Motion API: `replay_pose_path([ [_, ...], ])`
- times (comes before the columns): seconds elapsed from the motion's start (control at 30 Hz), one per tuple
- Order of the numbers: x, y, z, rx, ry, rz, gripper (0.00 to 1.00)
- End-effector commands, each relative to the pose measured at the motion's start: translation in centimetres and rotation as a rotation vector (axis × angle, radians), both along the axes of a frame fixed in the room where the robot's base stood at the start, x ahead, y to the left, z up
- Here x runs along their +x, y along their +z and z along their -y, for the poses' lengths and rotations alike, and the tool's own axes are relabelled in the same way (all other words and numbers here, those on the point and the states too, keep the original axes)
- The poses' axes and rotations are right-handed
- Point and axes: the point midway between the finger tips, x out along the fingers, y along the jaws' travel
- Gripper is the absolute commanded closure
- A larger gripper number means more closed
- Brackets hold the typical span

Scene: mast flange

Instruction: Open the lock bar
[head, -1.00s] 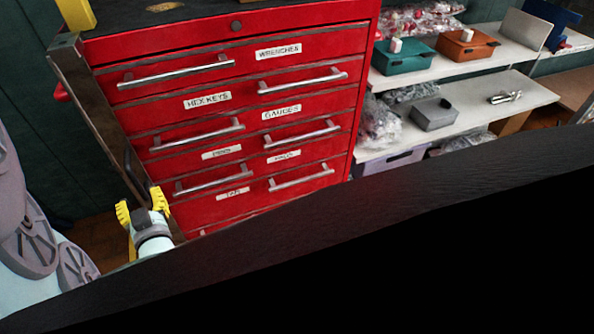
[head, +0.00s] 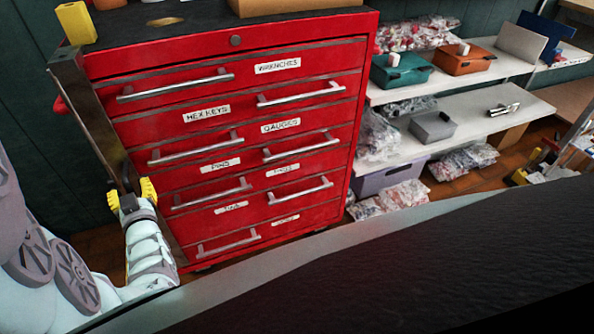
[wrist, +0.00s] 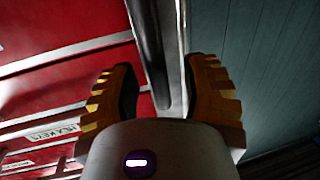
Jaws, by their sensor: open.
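The lock bar (head: 98,125) is a long grey metal strip along the left front edge of the red tool cabinet (head: 366,95). A dark handle (head: 127,168) stands out from it and also shows in the wrist view (wrist: 148,50). My gripper (head: 131,188) has yellow fingers and is at the lower end of this handle. In the wrist view my gripper (wrist: 165,78) is open, with the dark handle running between its fingers. I cannot tell whether either finger touches it.
Labelled drawers with silver handles (head: 176,86) fill the cabinet front, all shut. A yellow box (head: 75,24) stands on its top left. Shelves (head: 485,118) with bins stand at the right. A dark surface of my own body covers the lower right.

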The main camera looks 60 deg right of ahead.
Motion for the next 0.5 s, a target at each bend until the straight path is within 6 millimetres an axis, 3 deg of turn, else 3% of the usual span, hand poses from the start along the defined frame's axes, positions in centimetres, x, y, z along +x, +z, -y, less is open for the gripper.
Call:
replay_pose_path([
  [0.07,0.01,0.01,-0.03,0.0,0.001,0.0,0.5],
  [0.5,0.0,0.02,-0.01,0.0,0.0,0.001,0.96],
])
